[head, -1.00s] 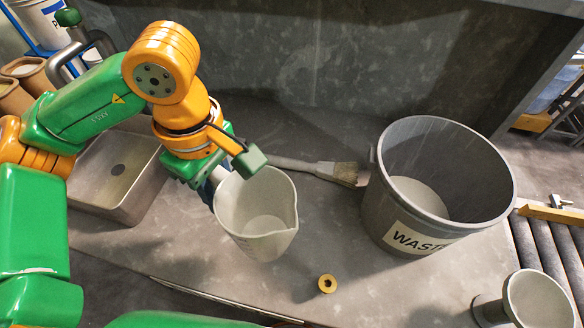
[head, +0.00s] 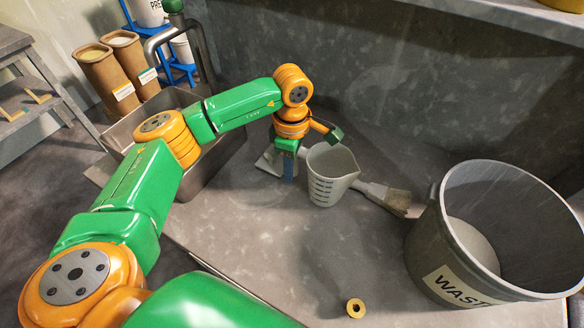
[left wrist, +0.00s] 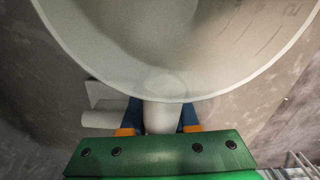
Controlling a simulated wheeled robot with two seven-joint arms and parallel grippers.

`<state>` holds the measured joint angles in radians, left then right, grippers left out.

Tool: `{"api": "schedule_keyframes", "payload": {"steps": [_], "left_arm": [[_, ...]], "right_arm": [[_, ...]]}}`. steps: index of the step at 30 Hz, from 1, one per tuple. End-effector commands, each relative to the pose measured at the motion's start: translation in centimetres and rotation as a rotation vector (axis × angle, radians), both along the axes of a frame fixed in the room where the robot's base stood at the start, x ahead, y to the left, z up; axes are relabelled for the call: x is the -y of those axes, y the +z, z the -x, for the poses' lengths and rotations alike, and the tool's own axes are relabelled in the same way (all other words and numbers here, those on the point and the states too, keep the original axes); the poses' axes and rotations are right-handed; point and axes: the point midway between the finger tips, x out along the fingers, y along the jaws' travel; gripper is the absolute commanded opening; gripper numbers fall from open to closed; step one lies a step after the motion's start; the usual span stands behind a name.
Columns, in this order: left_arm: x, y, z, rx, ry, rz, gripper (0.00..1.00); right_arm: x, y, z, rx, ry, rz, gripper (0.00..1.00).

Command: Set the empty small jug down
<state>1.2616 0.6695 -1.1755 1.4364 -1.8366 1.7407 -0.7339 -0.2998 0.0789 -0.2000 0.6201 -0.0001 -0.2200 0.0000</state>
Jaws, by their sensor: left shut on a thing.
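The small jug (head: 332,180) is a pale measuring jug with dark graduation marks and a pouring lip. It is upright at the back of the counter (head: 265,235), near the brush. Its base is at or very close to the counter; I cannot tell if it touches. My left gripper (head: 298,168) is on the jug's left side, shut on its handle. In the left wrist view, the jug's wide rim (left wrist: 165,92) fills the top and the handle (left wrist: 162,117) sits between the blue fingers. The jug looks empty where I see inside. My right gripper is not in view.
A grey waste pail (head: 425,245) stands at the right. A brush (head: 388,196) lies between jug and pail. A sink (head: 215,165) is at the left, behind my arm. The counter before the jug is clear.

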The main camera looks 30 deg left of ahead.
Motion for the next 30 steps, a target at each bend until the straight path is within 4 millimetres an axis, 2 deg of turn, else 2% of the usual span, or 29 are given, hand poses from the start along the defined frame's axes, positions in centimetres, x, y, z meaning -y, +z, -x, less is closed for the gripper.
{"api": "schedule_keyframes", "payload": {"steps": [3,14,15,17,18,26,28,30], "left_arm": [[0.0,-1.4,0.1,0.0,0.0,0.0,0.0],[0.1,-2.0,0.0,0.002,0.0,0.001,0.0],[0.1,-1.8,0.0,0.002,0.0,0.001,0.39],[0.1,-1.8,0.0,0.002,0.0,0.001,0.55],[0.1,-1.8,0.0,0.001,0.0,0.001,0.58],[0.1,-1.6,0.1,0.001,0.0,0.001,0.58],[0.1,-1.0,0.1,0.001,0.0,0.002,0.58],[0.1,-0.4,-0.1,0.004,0.0,0.001,0.58]], "right_arm": [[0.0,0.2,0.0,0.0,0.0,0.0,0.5],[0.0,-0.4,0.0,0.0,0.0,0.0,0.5],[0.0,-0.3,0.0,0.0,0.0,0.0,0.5],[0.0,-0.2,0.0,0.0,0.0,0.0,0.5],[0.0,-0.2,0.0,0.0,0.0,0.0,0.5],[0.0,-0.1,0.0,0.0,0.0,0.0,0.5],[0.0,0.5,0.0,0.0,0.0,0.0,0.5],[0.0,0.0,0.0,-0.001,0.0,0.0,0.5]]}}
